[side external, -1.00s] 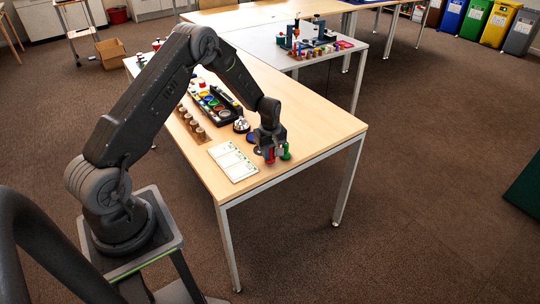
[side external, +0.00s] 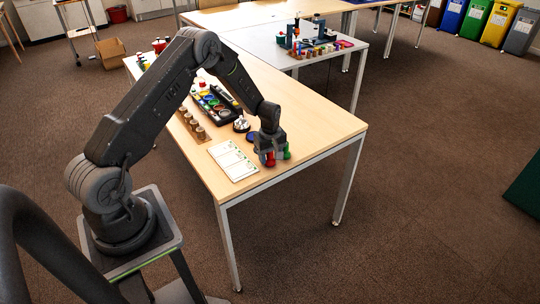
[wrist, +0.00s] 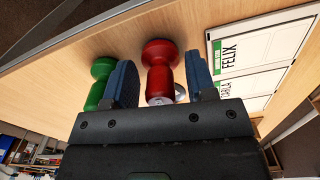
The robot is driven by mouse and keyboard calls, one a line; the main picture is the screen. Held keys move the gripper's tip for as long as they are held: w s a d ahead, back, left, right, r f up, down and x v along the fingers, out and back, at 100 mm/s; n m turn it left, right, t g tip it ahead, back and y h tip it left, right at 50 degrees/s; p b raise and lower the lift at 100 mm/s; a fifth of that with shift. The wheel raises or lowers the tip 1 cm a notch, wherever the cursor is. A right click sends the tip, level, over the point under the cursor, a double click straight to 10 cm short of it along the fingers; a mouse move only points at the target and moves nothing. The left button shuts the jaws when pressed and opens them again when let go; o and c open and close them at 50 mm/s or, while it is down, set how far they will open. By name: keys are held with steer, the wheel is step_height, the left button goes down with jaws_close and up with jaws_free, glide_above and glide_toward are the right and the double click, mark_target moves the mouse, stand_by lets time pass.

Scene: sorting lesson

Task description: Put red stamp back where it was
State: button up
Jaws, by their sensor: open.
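The red stamp (wrist: 160,54) stands on the wooden table between the two blue fingers of my gripper (wrist: 161,80) in the wrist view. The fingers are open, with a visible gap to the stamp on both sides. In the side view the red stamp (side external: 270,160) shows low at my gripper (side external: 268,153), near the table's front corner, partly covered by the fingers. A green stamp (wrist: 102,72) stands just outside one finger; in the side view it is right of the gripper (side external: 287,153).
A white card with name fields (side external: 233,161) lies left of my gripper. A black tray of colours (side external: 214,103), brown-topped pieces (side external: 194,127) and a dark blue round pad (side external: 251,136) lie further back. The table's right part (side external: 310,115) is clear.

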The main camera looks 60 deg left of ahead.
step_height(320, 180, up, 12)
steer(key=s+d+r+m+t, duration=0.1)
steer(key=s+d+r+m, duration=0.35)
steer(key=r, duration=0.45)
steer(key=s+d+r+m+t, duration=0.2)
steer(key=s+d+r+m, duration=0.15)
steer(key=d+r, duration=0.4)
steer(key=s+d+r+m+t, duration=0.1)
steer(key=s+d+r+m, duration=0.2)
steer(key=s, duration=0.6)
steer(key=s+d+r+m+t, duration=0.1)
steer(key=s+d+r+m, duration=0.2)
steer(key=s, duration=0.6)
steer(key=shift+s+d+r+m+t, duration=0.3)
steer(key=shift+d+m, duration=0.3)
steer(key=shift+m, duration=0.5)
